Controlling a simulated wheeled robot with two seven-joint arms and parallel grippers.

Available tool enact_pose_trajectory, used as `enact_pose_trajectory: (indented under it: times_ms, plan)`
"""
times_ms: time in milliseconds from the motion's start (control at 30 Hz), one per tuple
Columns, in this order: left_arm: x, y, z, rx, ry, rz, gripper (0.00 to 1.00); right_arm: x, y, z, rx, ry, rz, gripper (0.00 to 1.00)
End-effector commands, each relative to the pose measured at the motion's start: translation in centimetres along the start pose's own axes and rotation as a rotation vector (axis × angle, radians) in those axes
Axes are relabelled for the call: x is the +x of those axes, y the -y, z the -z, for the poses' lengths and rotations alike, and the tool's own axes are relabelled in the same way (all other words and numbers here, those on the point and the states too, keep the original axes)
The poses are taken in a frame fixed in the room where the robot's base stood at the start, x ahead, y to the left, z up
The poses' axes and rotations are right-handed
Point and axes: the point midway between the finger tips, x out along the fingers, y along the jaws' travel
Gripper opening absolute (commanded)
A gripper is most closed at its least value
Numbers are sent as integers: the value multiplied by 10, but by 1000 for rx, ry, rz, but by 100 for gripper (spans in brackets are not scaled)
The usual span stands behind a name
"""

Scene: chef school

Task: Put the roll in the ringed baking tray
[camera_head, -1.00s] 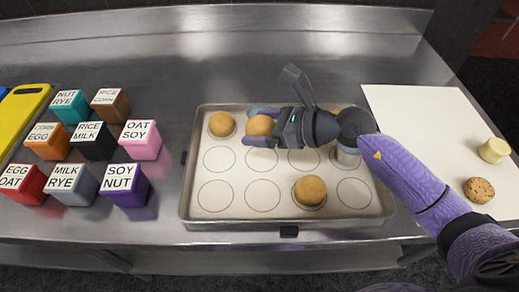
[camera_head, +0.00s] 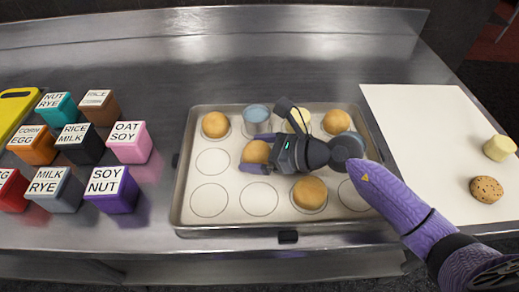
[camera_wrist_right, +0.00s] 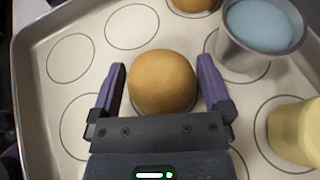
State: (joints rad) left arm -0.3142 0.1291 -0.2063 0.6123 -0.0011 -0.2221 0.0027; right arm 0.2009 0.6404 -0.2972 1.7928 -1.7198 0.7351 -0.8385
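The ringed baking tray (camera_head: 178,205) lies on the steel counter. A round brown roll (camera_head: 256,152) rests in it in the middle row, second column from the left, covering its ring. My right gripper (camera_head: 256,153) is low over the tray with one finger on each side of this roll. In the right wrist view the roll (camera_wrist_right: 162,82) sits between the open fingers (camera_wrist_right: 162,88), with narrow gaps on both sides. Other rolls lie at the back left (camera_head: 215,124), back right (camera_head: 336,121) and front (camera_head: 310,192). My left gripper is not in view.
A blue-filled cup (camera_head: 257,114) and a pale yellow piece (camera_head: 298,118) stand in the tray's back row, close to my gripper. Labelled cubes (camera_head: 112,190) stand left. A white board (camera_head: 430,140) at right bears a yellow cylinder (camera_head: 499,148) and a speckled roll (camera_head: 487,189).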

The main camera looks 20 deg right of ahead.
Motion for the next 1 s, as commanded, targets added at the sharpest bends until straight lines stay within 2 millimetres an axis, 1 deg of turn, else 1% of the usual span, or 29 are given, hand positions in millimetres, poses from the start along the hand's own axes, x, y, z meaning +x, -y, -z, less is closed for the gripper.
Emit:
enact_pose_trajectory:
  times_ms: [67,167,333,500,600,700,767,1000]
  plan:
    - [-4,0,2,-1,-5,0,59,-2,0,-5,-1,1,1,100]
    - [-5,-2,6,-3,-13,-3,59,-14,0,-2,0,-3,2,100]
    - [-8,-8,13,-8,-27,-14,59,-52,0,-2,0,-5,2,100]
    - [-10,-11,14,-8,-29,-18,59,-89,0,-2,1,-5,0,100]
    - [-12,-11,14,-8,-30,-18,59,-106,0,-2,4,-3,1,100]
    - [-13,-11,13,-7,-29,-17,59,-116,0,-3,2,-1,1,100]
    - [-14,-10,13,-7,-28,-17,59,-120,0,-3,0,-1,0,100]
    - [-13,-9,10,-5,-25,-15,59,-122,0,-3,-1,0,0,100]
